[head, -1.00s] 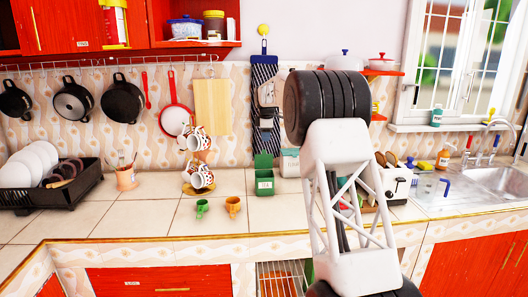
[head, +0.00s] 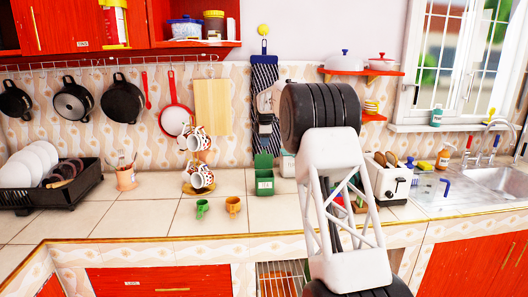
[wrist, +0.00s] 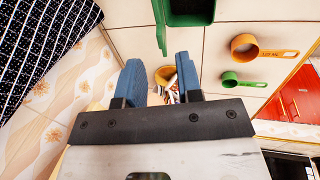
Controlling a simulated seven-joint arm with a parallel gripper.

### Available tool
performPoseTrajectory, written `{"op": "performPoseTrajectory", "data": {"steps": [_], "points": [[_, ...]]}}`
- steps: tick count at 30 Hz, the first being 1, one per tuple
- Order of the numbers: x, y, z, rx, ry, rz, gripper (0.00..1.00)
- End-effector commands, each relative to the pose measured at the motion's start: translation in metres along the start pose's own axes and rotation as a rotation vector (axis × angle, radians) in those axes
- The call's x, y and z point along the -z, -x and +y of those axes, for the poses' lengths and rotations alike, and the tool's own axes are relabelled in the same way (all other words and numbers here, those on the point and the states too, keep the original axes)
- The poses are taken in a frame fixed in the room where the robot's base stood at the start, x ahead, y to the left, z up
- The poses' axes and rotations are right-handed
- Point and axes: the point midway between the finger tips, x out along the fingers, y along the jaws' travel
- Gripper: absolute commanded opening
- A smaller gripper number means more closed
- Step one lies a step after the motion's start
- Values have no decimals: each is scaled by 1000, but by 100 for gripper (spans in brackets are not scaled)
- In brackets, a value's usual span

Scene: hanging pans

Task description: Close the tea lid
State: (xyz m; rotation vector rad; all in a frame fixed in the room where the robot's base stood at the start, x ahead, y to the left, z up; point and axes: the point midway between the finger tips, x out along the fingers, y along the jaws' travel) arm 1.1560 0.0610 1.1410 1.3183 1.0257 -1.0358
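The tea box is a green box (head: 264,187) on the counter below the hanging dark cloth. Its green lid (head: 263,160) stands up, open, at the back of the box. In the wrist view the box (wrist: 190,14) is cut off by the top edge, and the lid (wrist: 160,22) shows as a narrow upright strip on its left side. My gripper (wrist: 158,72) is open, with two blue fingers apart and nothing held. It hangs in the air above the box, in front of the cloth; the arm partly hides it in the head view.
A green cup (head: 202,208) and an orange cup (head: 233,206) stand in front of the box to the left. A mug tree (head: 198,165) with patterned mugs is left of it. A toaster (head: 388,182) stands to the right. Bare counter tiles lie before the box.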

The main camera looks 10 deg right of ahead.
Motion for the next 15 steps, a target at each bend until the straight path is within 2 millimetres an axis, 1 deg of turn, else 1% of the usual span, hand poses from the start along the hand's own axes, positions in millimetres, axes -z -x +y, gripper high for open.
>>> {"op": "performPoseTrajectory", "data": {"steps": [1,9,15], "points": [[0,-7,0,2,0,0,33],[0,-39,0,1,0,0,33],[0,-54,0,0,0,0,33]]}}
